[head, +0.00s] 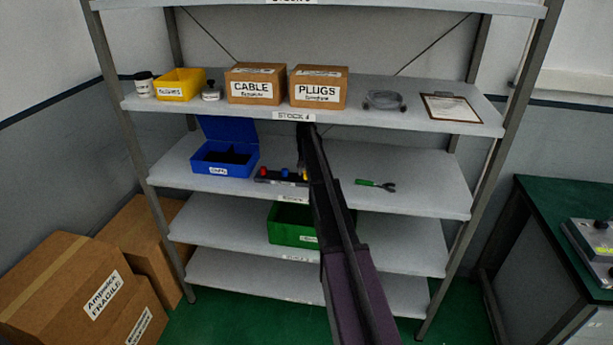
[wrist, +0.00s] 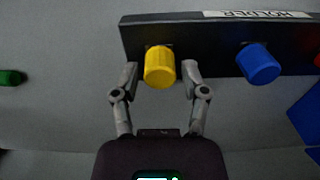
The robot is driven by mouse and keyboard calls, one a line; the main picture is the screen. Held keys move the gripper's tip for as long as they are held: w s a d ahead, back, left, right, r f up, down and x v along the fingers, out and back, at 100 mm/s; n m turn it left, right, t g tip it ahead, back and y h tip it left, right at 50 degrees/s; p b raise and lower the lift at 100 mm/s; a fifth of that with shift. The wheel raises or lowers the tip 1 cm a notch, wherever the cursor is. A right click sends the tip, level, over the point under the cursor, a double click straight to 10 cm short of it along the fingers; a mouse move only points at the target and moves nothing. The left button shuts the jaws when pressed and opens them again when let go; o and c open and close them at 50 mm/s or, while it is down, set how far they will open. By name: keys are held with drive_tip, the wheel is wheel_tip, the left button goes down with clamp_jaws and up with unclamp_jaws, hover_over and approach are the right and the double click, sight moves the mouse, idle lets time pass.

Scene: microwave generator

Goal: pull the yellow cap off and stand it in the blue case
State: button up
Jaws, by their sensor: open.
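The black holder (wrist: 200,40) stands on the shelf and carries a yellow cap (wrist: 159,67), a blue cap (wrist: 258,63) and a red cap at the right edge of the wrist view. My gripper (wrist: 159,73) is open, with one finger on each side of the yellow cap. Small gaps seem to show beside the cap; contact cannot be told. In the head view the yellow cap (head: 304,177) is at the holder's right end, partly behind my arm. The blue case (head: 222,169) sits left of the holder with its lid raised and its inside dark.
A green-handled tool (head: 370,183) lies right of my arm on the same shelf. The shelf above holds a yellow bin (head: 181,85) and cardboard boxes (head: 318,88). A green bin (head: 284,228) is on the shelf below.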

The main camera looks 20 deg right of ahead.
clamp_jaws()
drive_tip(key=shift+r, duration=0.15)
drive_tip(key=shift+r+p, duration=0.55)
drive_tip(key=shift+p, duration=0.15)
drive_tip(key=shift+r, duration=0.2)
drive_tip(key=shift+r+p, duration=0.7)
drive_tip(key=shift+p, duration=0.25)
drive_tip(key=shift+r+p, duration=0.35)
